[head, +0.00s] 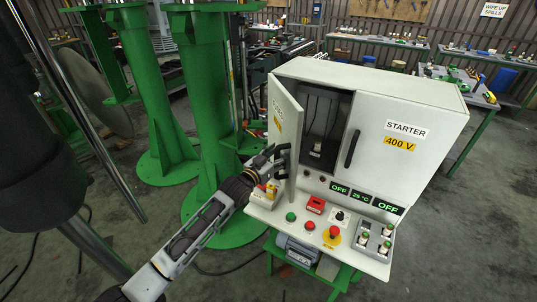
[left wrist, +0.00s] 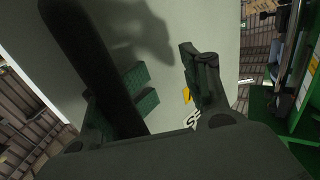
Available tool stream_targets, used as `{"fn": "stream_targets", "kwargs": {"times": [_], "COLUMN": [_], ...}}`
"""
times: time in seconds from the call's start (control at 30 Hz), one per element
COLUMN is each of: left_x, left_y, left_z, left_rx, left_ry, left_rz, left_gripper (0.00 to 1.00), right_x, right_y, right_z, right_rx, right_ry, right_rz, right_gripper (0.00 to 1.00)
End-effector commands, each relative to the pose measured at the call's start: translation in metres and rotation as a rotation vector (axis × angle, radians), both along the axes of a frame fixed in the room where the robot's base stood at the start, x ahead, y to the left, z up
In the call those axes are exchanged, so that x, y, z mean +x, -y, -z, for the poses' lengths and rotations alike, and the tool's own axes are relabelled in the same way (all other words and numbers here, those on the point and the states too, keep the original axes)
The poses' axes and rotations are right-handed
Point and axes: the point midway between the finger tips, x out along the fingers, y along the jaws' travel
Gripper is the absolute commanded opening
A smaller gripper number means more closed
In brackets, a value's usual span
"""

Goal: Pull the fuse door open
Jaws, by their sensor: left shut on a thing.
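The fuse door (head: 283,120) is the narrow light-grey left door of the control cabinet (head: 365,65). It stands swung open, showing the dark compartment (head: 325,115) behind it. My left gripper (head: 280,160) is at the lower part of this door, shut on its dark handle. In the left wrist view the handle is a long dark bar (left wrist: 85,55) slanting in front of the pale door face (left wrist: 165,45), by the gripper fingers (left wrist: 165,80). The exact contact is partly hidden. My right gripper is not in view.
The right cabinet door, marked STARTER (head: 407,130), is closed and has a dark handle (head: 351,149). Below is a sloped panel (head: 315,222) with buttons and a red emergency stop (head: 334,232). Green columns (head: 205,100) stand to the left, close to my left arm.

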Motion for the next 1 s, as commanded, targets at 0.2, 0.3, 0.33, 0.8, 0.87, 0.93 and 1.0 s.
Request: {"fn": "stream_targets", "kwargs": {"times": [0.2, 0.3, 0.33, 0.8, 0.87, 0.93, 1.0], "left_x": [0.002, 0.002, 0.001, -0.002, -0.003, -0.003, -0.004], "left_y": [-0.012, -0.016, -0.018, -0.037, -0.039, -0.042, -0.045], "left_z": [0.001, 0.001, 0.001, 0.001, 0.001, 0.001, 0.001], "left_rx": [0.005, 0.006, 0.006, 0.006, 0.006, 0.006, 0.005], "left_ry": [-0.002, -0.001, -0.001, -0.002, -0.001, -0.001, -0.002], "left_rz": [-0.009, -0.009, -0.009, -0.009, -0.009, -0.009, -0.008], "left_gripper": [0.39, 0.39, 0.39, 0.39, 0.39, 0.39, 0.39], "right_x": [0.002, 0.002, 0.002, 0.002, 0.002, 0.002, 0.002], "right_y": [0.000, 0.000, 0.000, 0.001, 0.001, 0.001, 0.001], "right_z": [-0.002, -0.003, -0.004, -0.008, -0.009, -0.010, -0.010], "right_rx": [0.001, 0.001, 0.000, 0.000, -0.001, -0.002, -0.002], "right_ry": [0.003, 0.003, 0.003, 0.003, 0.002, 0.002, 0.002], "right_rz": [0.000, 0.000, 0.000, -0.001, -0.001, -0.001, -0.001], "right_gripper": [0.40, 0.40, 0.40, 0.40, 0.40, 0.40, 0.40]}}
